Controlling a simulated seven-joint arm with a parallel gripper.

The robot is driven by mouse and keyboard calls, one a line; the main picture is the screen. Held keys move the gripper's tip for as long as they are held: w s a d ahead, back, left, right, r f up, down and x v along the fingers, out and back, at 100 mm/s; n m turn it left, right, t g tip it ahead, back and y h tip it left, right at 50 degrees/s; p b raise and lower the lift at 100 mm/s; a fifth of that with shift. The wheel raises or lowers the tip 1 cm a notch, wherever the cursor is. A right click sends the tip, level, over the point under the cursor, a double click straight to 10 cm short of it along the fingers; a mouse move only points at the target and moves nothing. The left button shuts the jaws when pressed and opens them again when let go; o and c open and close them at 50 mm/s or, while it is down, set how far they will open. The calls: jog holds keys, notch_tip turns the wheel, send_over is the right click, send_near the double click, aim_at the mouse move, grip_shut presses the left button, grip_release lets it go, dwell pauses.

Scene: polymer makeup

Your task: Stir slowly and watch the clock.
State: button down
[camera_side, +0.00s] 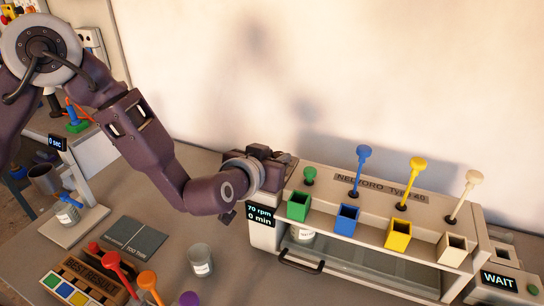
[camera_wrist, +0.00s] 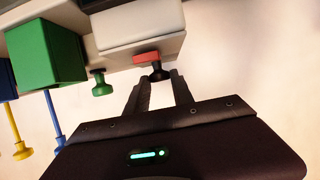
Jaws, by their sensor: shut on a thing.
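The stirring machine (camera_side: 365,190) has a display (camera_side: 261,215) reading "70 rpm" and "0 min". A labelled jar (camera_side: 302,234) stands inside its lower bay, behind a front with a black handle. My gripper (camera_side: 262,172) is at the machine's upper left corner. In the wrist view, my gripper (camera_wrist: 160,82) has its fingers around a small red-topped dark knob (camera_wrist: 148,58) beside a white block and is shut on it. The side view hides this knob behind my gripper. Another display (camera_side: 57,141), on the stand at left, reads "0 sec".
Green (camera_side: 298,205), blue (camera_side: 346,219), yellow (camera_side: 398,234) and cream (camera_side: 452,248) hoppers line the machine's front, with coloured plungers behind. A "WAIT" display (camera_side: 499,281) is at right. An empty-looking glass (camera_side: 200,260) and a "BEST RESULT" rack (camera_side: 85,277) stand in front.

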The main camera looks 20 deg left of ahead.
jog(key=n+y, duration=0.2)
jog(key=y, duration=0.1)
jog(key=d+n+g+y, duration=0.1)
jog(key=n+y, duration=0.2)
jog(key=shift+w+d+n+g, duration=0.15)
jog(key=shift+d+n+g, duration=0.05)
jog(key=shift+n+g, duration=0.1)
jog(key=shift+w+d+f+n+g+y, duration=0.1)
jog(key=shift+w+n+g+y, duration=0.05)
jog(key=shift+n+g+y, duration=0.8)
jog(key=shift+w+d+n+g+y, duration=0.1)
jog(key=shift+n+g+y, duration=0.55)
jog(key=shift+n+y, duration=0.5)
jog(key=shift+a, duration=0.1)
jog(key=c, duration=1.1)
grip_release()
jog(key=shift+w, duration=0.1)
